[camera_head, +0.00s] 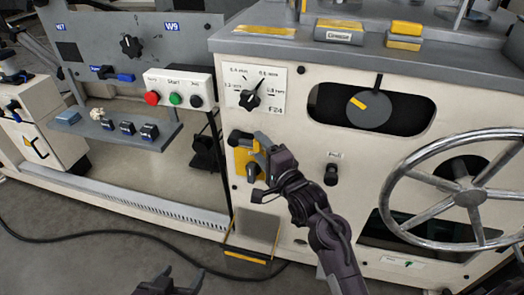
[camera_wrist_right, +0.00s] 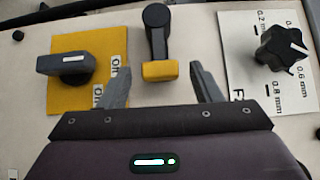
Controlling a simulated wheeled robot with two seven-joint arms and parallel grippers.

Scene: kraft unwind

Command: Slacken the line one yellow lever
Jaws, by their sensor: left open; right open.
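The yellow lever (camera_wrist_right: 158,70) has a black arm and a yellow grip; in the right wrist view it lies between the two open fingers of my right gripper (camera_wrist_right: 160,80), with gaps on both sides. How far the grip reaches in depth between the fingers is unclear. In the head view the lever (camera_head: 238,136) sits on the cream panel below the dial, partly hidden by my right gripper (camera_head: 265,172). My left gripper (camera_head: 168,281) is open and empty at the bottom edge, away from the machine.
A black knob (camera_wrist_right: 65,63) on a yellow On/Off plate (camera_wrist_right: 95,90) sits left of the lever in the wrist view. A thickness dial (camera_wrist_right: 282,48) is on the right. A large handwheel (camera_head: 468,197) and a Start button box (camera_head: 180,90) flank the area.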

